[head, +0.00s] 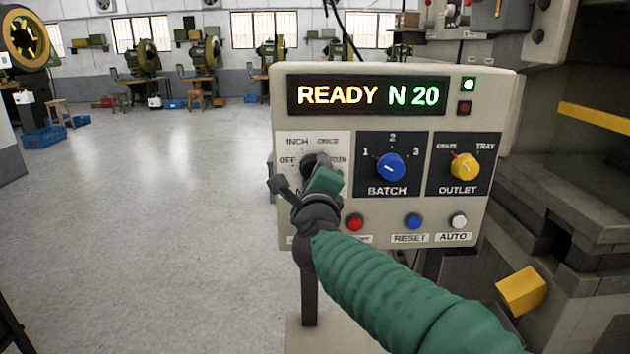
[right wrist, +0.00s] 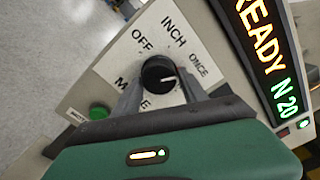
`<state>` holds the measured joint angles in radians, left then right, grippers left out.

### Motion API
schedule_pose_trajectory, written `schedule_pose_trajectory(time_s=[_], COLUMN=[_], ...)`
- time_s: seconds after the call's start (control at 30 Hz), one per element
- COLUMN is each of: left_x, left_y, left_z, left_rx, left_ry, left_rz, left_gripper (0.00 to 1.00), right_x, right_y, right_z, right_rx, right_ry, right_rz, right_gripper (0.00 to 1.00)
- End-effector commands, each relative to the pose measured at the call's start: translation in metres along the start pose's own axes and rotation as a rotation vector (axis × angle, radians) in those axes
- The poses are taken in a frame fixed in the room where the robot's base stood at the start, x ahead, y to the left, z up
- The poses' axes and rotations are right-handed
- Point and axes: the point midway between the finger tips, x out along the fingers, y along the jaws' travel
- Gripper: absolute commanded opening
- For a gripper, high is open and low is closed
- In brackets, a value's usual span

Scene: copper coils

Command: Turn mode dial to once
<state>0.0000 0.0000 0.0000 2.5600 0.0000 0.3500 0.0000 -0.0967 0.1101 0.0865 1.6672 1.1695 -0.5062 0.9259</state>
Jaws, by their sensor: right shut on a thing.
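The mode dial (right wrist: 158,73) is a round black knob with a white pointer mark on a white plate labelled OFF, INCH, ONCE and MODE. In the right wrist view its mark points right, near ONCE; I cannot tell if it lines up exactly. In the head view the dial (head: 316,160) is mostly hidden behind my gripper. My right gripper (right wrist: 160,88) is shut on the dial, one finger on each side; it also shows in the head view (head: 318,170). My left gripper is not in view.
The control box (head: 395,215) has a display reading READY N 20. Right of my gripper are the blue BATCH dial (head: 390,167) and yellow OUTLET dial (head: 465,166). Red (head: 354,222), blue (head: 413,221) and white (head: 458,220) buttons sit below. Open floor lies to the left.

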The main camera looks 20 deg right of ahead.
Motion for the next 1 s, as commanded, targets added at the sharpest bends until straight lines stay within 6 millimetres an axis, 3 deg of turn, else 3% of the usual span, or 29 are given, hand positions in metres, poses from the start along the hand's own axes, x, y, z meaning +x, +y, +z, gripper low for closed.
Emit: schedule_pose_trajectory(time_s=[0.57, 0.6, 0.77, 1.0], left_x=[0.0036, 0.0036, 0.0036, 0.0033], left_y=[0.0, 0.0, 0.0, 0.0], left_z=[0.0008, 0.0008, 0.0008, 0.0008], left_rx=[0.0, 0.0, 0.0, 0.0], left_ry=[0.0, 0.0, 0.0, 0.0], left_rz=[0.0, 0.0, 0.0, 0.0], left_gripper=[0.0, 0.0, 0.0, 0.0], right_x=[0.0007, 0.0007, 0.0006, -0.0005], right_y=[0.0065, 0.0066, 0.0051, 0.0022], right_z=[-0.0023, -0.0023, -0.0018, -0.001], right_rx=[0.038, 0.037, 0.037, 0.038], right_ry=[0.004, 0.004, 0.003, 0.002], right_rz=[0.011, 0.011, 0.009, 0.004], right_gripper=[0.1, 0.52, 0.71, 0.71])
